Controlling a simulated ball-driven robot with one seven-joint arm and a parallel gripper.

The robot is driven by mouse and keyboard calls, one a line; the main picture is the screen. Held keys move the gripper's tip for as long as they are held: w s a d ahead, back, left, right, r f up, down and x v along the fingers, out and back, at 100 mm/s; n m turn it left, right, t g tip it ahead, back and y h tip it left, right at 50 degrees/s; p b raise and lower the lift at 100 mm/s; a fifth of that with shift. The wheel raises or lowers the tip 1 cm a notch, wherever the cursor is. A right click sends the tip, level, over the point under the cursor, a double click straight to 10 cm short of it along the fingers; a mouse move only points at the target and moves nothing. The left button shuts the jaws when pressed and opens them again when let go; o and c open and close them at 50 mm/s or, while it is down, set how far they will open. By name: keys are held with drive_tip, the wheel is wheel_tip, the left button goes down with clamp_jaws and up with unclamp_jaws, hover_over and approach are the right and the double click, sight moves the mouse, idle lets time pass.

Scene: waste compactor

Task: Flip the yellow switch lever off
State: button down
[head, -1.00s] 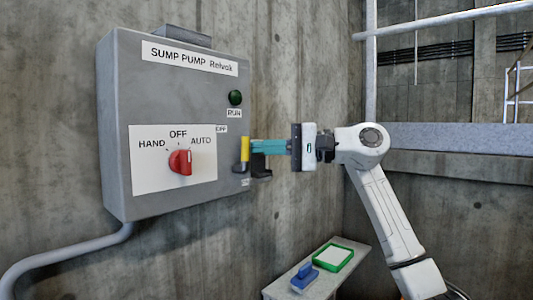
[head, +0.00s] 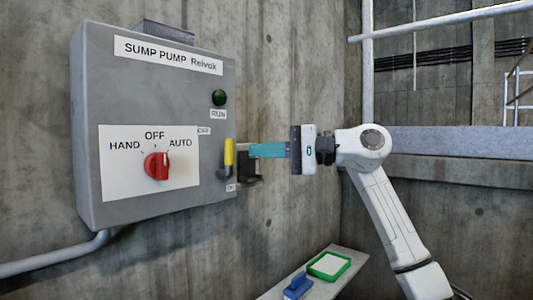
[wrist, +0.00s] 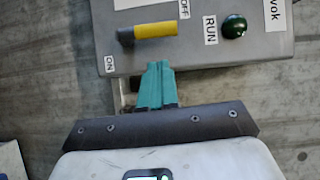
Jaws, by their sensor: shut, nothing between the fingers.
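The yellow switch lever (head: 228,153) is on the right part of the grey control box (head: 85,135). It stands upright, its yellow end up on the OFF label's side and its grey base down by the ON label. In the wrist view the lever (wrist: 155,30) lies across the top, its yellow end beside the OFF label. My gripper (head: 252,150), with teal fingers, is just right of the lever, with a small gap between them in the head view. The fingers (wrist: 157,66) are shut and empty, pointing at the box edge in the wrist view.
A red selector knob (head: 157,166) and a green RUN light (head: 219,97) are on the box. A dark bracket (head: 250,168) shows behind my fingertips. A low shelf (head: 345,268) holds a green tray (head: 313,265) and a blue object (head: 298,286). Concrete wall lies behind.

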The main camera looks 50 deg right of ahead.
drive_tip(key=v, duration=1)
drive_tip(key=shift+d+f+p, duration=0.2)
drive_tip(key=shift+d+p, duration=0.1)
drive_tip(key=shift+d, duration=0.05)
drive_tip(key=shift+s, duration=0.1)
